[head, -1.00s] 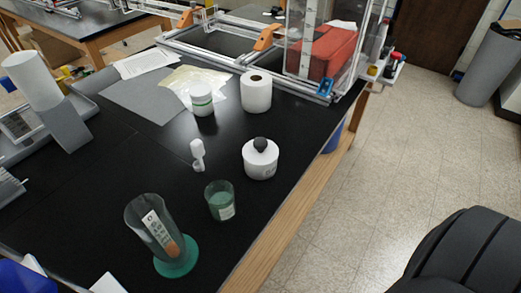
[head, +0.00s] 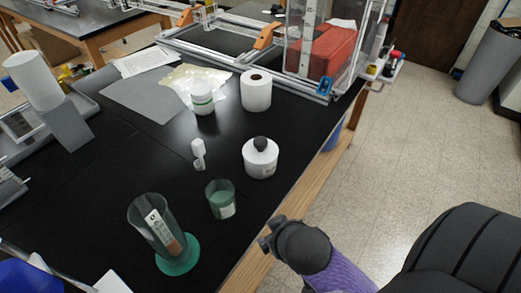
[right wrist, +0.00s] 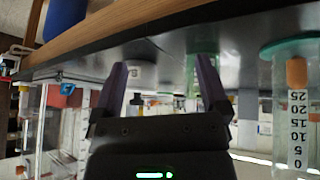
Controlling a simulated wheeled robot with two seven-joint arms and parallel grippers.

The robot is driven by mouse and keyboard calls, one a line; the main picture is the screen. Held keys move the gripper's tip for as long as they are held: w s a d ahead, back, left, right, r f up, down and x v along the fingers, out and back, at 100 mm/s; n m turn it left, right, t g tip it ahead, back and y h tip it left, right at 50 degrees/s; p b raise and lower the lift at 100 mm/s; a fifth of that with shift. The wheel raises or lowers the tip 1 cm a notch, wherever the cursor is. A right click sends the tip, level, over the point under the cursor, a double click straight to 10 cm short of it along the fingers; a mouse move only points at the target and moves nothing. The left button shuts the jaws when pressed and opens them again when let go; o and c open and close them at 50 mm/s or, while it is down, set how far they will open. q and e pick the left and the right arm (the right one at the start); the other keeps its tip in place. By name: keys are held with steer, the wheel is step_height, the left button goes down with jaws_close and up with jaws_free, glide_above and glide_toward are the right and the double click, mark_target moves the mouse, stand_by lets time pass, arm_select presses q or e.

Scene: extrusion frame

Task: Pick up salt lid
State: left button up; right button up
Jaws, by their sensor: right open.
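A squat white container (head: 261,165) with a dark rounded knob (head: 260,143) on top stands near the right edge of the black table; the knob may be the salt lid, but I cannot confirm this. A small two-part white item (head: 198,148) stands to its left. My right gripper (head: 267,236) is by the table's right edge, nearer than the container and apart from it. In the right wrist view its purple fingers (right wrist: 161,65) are spread with nothing gripped. My left gripper is not in view.
A green glass (head: 220,200) and a clear cylinder on a green base (head: 178,262) stand at the front. A clear-walled frame (head: 310,60) is at the back right.

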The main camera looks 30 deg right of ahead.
steer(key=w+d+r+m+t+h, duration=0.1)
steer(key=w+d+m+t+h, duration=0.1)
steer(key=w+d+t, duration=0.35)
steer(key=t, duration=0.2)
glide_toward(258, 138)
steer(key=f, duration=0.2)
steer(key=shift+t+y, duration=0.35)
steer(key=shift+y, duration=0.05)
steer(key=b+x, duration=0.1)
steer(key=x, duration=0.2)
steer(key=b+x, duration=0.1)
steer(key=x, duration=0.3)
steer(key=d+x, duration=0.1)
steer(key=x, duration=0.2)
steer(key=shift+w+r+b, duration=0.15)
steer(key=shift+w+b, duration=0.05)
steer(key=shift+b, duration=0.2)
steer(key=shift+s+r, duration=0.1)
steer(key=shift+c, duration=0.3)
jaws_close()
steer(key=shift+r, duration=0.1)
